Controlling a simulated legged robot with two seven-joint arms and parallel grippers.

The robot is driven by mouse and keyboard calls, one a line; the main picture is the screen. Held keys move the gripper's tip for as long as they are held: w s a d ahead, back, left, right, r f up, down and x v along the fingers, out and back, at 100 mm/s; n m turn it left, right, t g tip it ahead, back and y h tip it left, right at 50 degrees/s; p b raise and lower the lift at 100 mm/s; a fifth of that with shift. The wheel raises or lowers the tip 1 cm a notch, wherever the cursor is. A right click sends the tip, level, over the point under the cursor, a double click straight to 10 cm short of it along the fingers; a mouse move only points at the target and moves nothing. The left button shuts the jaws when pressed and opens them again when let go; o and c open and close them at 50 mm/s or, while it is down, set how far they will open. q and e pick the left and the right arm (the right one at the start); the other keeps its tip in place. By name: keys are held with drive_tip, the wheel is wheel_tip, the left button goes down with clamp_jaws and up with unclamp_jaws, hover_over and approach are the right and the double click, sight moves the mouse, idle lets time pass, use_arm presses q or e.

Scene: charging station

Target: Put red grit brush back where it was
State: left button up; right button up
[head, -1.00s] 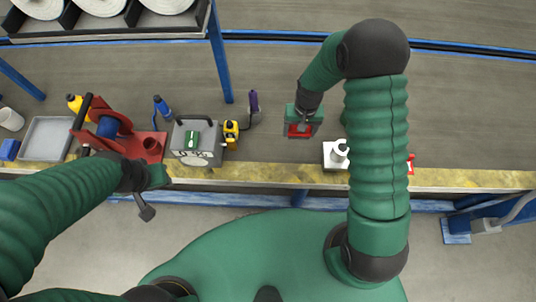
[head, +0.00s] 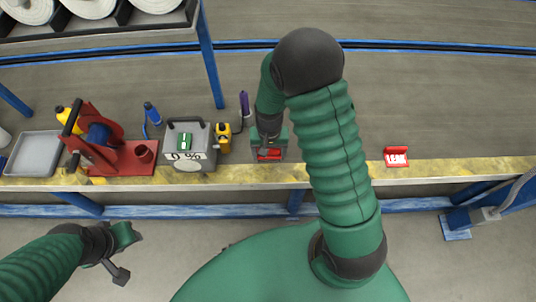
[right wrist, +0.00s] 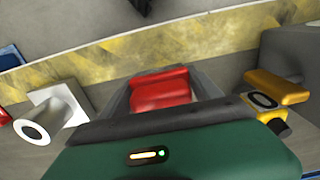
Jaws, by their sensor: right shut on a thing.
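The red grit brush shows as a red block (head: 269,154) in the head view, at the front part of the bench. My right gripper (head: 268,148) is shut on it, above or at the bench surface; I cannot tell whether the brush touches it. In the right wrist view the red brush (right wrist: 160,90) sits between the two grey fingers, near the yellow edge strip. My left gripper (head: 122,238) is off the bench at lower left, over the floor, and its jaws are unclear.
A grey box (head: 190,160) and a yellow device (head: 223,137) stand left of the right gripper. A purple tool (head: 244,103) is behind. A red-based machine (head: 125,160) and grey tray (head: 35,154) are farther left.

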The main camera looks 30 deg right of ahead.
drive_tip(key=shift+w+d+f, duration=0.15)
drive_tip(key=shift+w+d, duration=0.25)
drive_tip(key=shift+w, duration=0.4)
drive_tip(key=shift+w+d+f, duration=0.1)
drive_tip(key=shift+w+f, duration=0.1)
wheel_tip(320, 180, down, 3)
drive_tip(key=shift+r+b, duration=0.1)
drive_tip(key=shift+b, duration=0.85)
drive_tip(key=shift+d+f, duration=0.1)
drive_tip(key=shift+f, duration=0.15)
drive_tip(key=shift+r, duration=0.1)
drive_tip(key=shift+c, duration=0.7)
drive_tip(key=o, duration=1.4)
drive_tip(key=shift+o, duration=0.2)
